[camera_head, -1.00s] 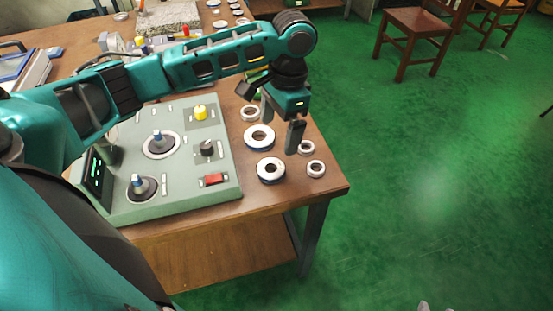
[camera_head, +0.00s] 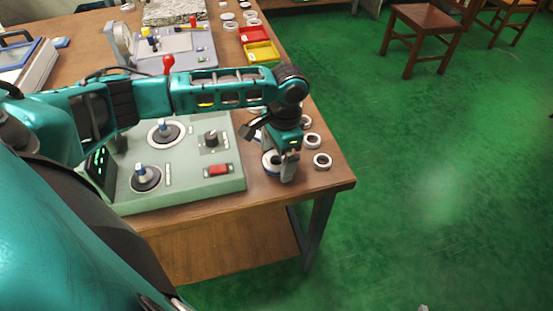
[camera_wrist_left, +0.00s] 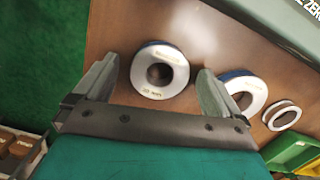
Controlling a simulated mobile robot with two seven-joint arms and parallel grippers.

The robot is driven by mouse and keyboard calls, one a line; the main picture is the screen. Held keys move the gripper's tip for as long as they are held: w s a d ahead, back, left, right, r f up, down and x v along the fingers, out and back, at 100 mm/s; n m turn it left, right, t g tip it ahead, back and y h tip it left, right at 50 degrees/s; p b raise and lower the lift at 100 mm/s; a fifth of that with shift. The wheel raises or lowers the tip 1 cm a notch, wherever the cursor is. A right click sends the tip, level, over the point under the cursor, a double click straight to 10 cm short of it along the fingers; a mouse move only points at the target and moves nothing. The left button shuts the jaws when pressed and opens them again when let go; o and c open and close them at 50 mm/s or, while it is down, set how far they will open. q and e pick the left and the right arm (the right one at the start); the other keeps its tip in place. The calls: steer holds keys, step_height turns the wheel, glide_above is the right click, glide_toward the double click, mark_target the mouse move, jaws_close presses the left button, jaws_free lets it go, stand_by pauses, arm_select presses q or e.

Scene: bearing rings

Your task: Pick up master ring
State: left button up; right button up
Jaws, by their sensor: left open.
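A large white-faced ring with a dark blue side (camera_wrist_left: 160,72) lies flat on the table between my left gripper's fingers in the left wrist view. It bears small print, too blurred to read. In the head view this ring (camera_head: 268,160) is partly hidden behind the gripper. My left gripper (camera_head: 281,168) is open above it, its fingers (camera_wrist_left: 158,85) on either side of the ring with nothing held. A second large blue-sided ring (camera_wrist_left: 246,84) lies beside the right finger, partly covered by it.
Smaller rings (camera_head: 322,160) lie near the table's right edge. A green control box (camera_head: 190,190) with knobs stands close to the left of the gripper. Red (camera_head: 253,34) and yellow (camera_head: 262,52) trays lie farther back. Open floor lies to the right.

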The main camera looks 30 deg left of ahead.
arm_select(q)
steer(key=c, duration=1.5)
